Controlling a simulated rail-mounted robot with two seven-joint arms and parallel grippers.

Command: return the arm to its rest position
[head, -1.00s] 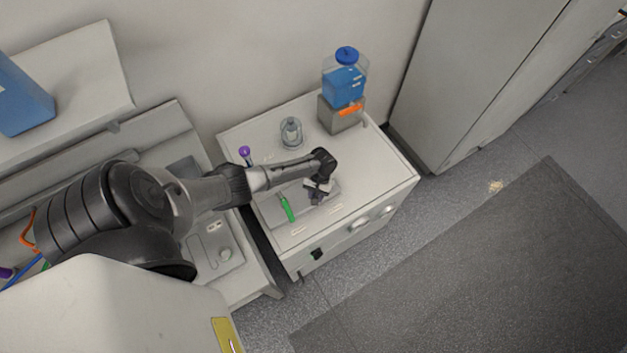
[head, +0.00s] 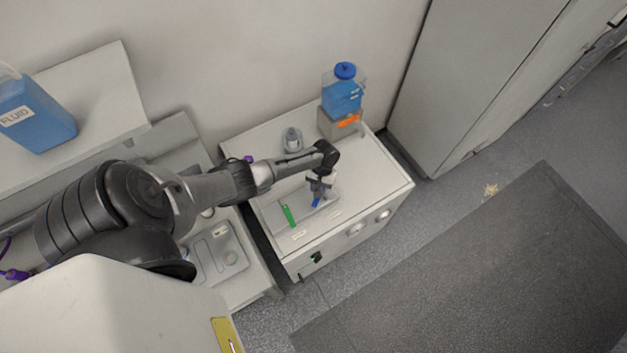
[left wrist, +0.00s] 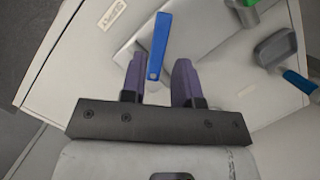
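My left arm reaches in from the left over the white cabinet top, with my left gripper (head: 320,184) pointing down above a shallow grey tray. In the left wrist view the two purple fingers of my left gripper (left wrist: 159,65) stand apart, with nothing pinched between them. A blue handle-like piece (left wrist: 160,38) lies on the tray, ahead of the gap between the fingers; in the head view this blue piece (head: 316,202) shows just below the gripper. A green piece (head: 289,215) lies to its left. My right gripper is not in view.
A clear jar (head: 292,140) and a blue-filled bottle (head: 343,92) on a grey box stand at the back of the cabinet (head: 385,178). A purple-topped item is partly hidden behind my forearm. A fluid jug (head: 38,112) stands on a shelf at left.

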